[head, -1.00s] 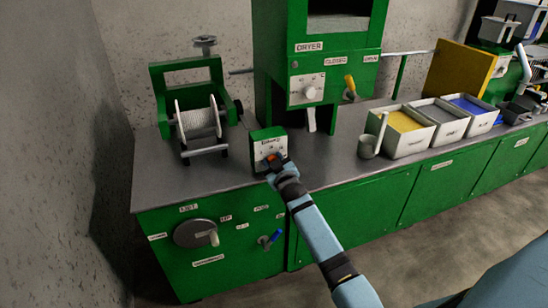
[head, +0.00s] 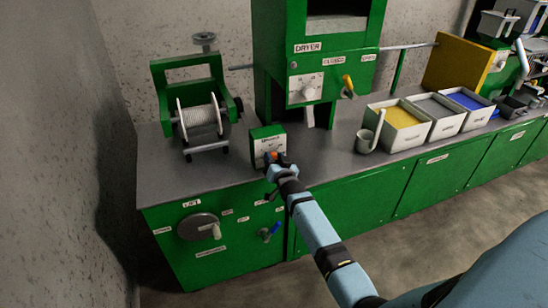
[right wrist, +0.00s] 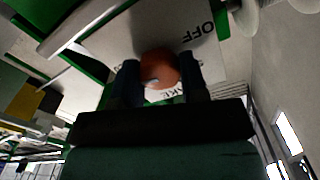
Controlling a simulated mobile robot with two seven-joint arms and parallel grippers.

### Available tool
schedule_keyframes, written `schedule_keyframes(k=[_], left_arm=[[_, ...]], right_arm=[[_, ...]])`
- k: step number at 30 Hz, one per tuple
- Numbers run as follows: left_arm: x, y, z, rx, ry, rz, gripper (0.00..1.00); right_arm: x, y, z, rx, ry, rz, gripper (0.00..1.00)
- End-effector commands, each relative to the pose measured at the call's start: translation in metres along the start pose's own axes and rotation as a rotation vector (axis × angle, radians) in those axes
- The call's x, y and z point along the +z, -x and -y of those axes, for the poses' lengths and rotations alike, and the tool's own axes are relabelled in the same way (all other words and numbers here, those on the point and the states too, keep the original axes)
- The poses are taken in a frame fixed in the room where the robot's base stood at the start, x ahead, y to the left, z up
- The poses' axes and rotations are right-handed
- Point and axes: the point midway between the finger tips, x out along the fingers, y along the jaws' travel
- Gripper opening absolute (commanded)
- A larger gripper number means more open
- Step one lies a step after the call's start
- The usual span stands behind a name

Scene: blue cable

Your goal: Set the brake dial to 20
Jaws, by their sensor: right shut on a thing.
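The brake box (head: 279,142) is a small green case with a white face on the front part of the counter, in the head view. My right gripper (head: 274,161) is at the lower part of this face. In the right wrist view its two dark fingers are shut on a round orange knob (right wrist: 158,66), one finger on each side. The white dial face (right wrist: 122,35) behind it shows "OFF" and the letters "AKE", upside down. The knob's pointer and the number 20 cannot be made out. My left gripper is not in view.
A cable reel (head: 201,117) in a green frame stands left of the box. The green dryer (head: 320,75) rises behind it. A grey cup (head: 366,143) and bins of yellow, grey and blue material (head: 400,145) stand to the right. A crank wheel (head: 190,229) is on the cabinet front below.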

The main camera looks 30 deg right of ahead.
Motion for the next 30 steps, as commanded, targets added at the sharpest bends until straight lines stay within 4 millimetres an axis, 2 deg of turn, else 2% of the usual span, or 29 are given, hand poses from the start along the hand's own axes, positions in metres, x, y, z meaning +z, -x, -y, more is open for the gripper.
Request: schedule_keyframes(k=[18,19,21,22,30], left_arm=[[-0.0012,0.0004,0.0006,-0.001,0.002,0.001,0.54],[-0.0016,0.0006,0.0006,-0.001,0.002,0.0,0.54],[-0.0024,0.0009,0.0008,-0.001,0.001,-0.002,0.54],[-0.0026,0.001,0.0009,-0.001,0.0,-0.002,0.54],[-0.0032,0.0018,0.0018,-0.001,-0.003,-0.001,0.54]], right_arm=[[-0.0004,-0.0003,0.0001,0.0,-0.04,-0.001,0.16],[-0.0004,-0.0003,0.0001,0.0,-0.04,-0.001,0.47],[-0.0003,-0.0003,0.0001,0.0,-0.039,-0.001,0.63],[-0.0003,-0.0002,0.0001,0.0,-0.039,0.0,0.66],[-0.0005,0.0006,0.0002,0.0,-0.038,0.0,0.66]])
